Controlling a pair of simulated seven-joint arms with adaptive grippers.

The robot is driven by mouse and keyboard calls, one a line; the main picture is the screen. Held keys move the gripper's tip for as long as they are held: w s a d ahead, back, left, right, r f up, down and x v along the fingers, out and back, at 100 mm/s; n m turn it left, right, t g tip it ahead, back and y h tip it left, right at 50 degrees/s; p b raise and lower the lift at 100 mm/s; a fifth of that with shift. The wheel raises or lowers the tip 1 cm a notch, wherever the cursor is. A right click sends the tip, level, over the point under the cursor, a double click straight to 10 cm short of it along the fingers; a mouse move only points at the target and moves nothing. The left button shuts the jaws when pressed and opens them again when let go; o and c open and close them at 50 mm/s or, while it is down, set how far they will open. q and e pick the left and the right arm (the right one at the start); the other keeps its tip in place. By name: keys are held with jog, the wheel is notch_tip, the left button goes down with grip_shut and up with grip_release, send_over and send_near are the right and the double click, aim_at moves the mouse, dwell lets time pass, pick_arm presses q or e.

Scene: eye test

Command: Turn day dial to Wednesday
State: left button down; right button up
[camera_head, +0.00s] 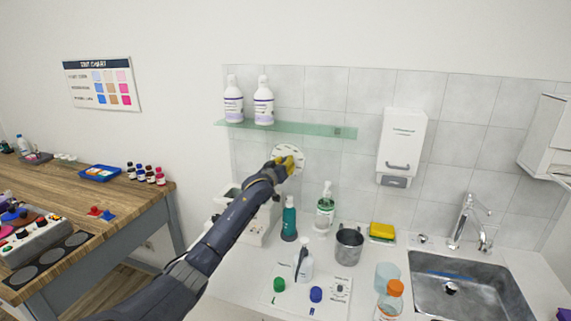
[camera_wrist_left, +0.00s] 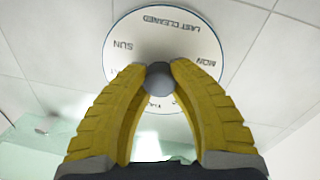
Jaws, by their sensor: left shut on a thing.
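The day dial (camera_head: 292,151) is a white round disc on the tiled wall below the glass shelf. In the left wrist view the dial (camera_wrist_left: 160,42) shows LAST CLEANED, SUN and MON; other lettering lower down is partly hidden by my fingers and unreadable. A grey round knob (camera_wrist_left: 160,81) sits at its centre. My left gripper (camera_head: 287,163) has yellow fingers and is at the dial. In the left wrist view my left gripper (camera_wrist_left: 160,70) is shut on the knob, one fingertip on each side. Which day is set cannot be told. My right gripper is not in view.
Above the dial, a glass shelf (camera_head: 300,129) holds two white bottles (camera_head: 263,103). Below it are a green bottle (camera_head: 289,222), a pump bottle (camera_head: 325,212) and a metal cup (camera_head: 349,245). A dispenser (camera_head: 402,143) hangs at right, above the sink (camera_head: 470,292).

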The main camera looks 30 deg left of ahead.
pick_arm(q)
jog(key=m, duration=0.4)
jog(key=shift+f, duration=0.1)
jog(key=m, duration=0.3)
jog(key=shift+m+g, duration=0.3)
jog(key=m, duration=0.3)
jog(key=shift+y, duration=0.4)
jog(key=shift+a+m+g, duration=0.1)
jog(key=shift+m+g, duration=0.2)
jog(key=shift+m, duration=1.4)
jog(key=c, duration=1.3)
grip_release()
jog(key=shift+a, duration=0.1)
jog(key=o, duration=0.3)
jog(key=shift+s, duration=0.1)
